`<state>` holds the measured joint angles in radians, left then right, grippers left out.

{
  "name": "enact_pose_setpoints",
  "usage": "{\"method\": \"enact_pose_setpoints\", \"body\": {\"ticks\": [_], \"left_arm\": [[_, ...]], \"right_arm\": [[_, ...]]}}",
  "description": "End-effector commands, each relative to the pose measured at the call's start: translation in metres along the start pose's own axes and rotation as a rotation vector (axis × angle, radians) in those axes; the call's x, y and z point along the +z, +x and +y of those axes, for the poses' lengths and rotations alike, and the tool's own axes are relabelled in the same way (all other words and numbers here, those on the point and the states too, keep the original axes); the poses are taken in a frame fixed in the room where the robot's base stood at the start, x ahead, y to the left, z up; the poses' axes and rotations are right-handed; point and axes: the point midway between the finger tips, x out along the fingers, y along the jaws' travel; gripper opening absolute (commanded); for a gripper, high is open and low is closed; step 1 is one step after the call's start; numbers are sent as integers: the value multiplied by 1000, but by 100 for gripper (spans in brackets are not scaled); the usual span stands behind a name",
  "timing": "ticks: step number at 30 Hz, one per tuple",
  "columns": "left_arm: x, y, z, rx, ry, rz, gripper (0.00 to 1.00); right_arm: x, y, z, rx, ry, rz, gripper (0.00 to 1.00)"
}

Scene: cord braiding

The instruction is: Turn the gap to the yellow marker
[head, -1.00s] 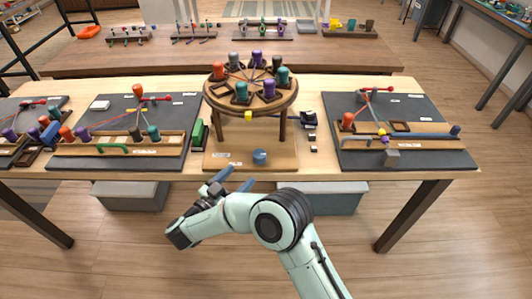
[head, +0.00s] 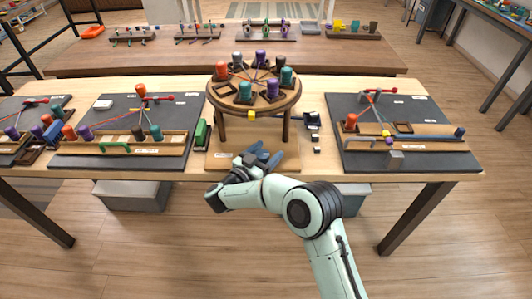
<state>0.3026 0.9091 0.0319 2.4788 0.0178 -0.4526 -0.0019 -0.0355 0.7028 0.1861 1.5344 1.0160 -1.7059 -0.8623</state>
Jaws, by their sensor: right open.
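The round wooden braiding disc (head: 254,96) stands on legs above a wooden base (head: 222,160). Coloured bobbins sit around its rim. The gap is an empty square slot (head: 225,90) at the front left, between the orange bobbin (head: 221,71) and a teal bobbin (head: 245,91). The yellow marker (head: 251,115) is just below the disc's front edge, to the right of the gap. My right gripper (head: 265,155) is open, low over the front of the base. The blue knob there is hidden by the gripper; I cannot tell whether they touch. My left gripper is out of view.
A dark board with bobbins and a wooden rack (head: 120,144) lies to the left. Another dark board (head: 440,105) lies to the right. A green block (head: 201,134) stands left of the base. Small dark and white pieces (head: 313,122) lie to its right.

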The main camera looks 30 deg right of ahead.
Motion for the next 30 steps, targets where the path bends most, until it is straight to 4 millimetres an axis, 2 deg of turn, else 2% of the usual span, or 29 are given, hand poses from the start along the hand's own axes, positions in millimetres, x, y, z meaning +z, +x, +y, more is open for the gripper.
{"method": "enact_pose_setpoints", "body": {"ticks": [2, 3, 5, 7, 8, 20, 30], "left_arm": [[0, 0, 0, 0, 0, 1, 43], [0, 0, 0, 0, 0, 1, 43], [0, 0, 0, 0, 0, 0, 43], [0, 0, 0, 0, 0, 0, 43], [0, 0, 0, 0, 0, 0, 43], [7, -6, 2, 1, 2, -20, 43], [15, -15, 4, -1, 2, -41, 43]], "right_arm": [[0, 0, 0, 0, 0, 0, 71], [0, 0, 0, 0, 0, 0, 65], [0, 0, 0, 0, 0, 0, 45], [0, 0, 0, 0, 0, 0, 22], [0, 0, 0, 0, 0, 0, 20], [-1, 0, -1, -64, -2, 0, 20], [-1, -2, -5, -319, -3, -1, 20]]}}
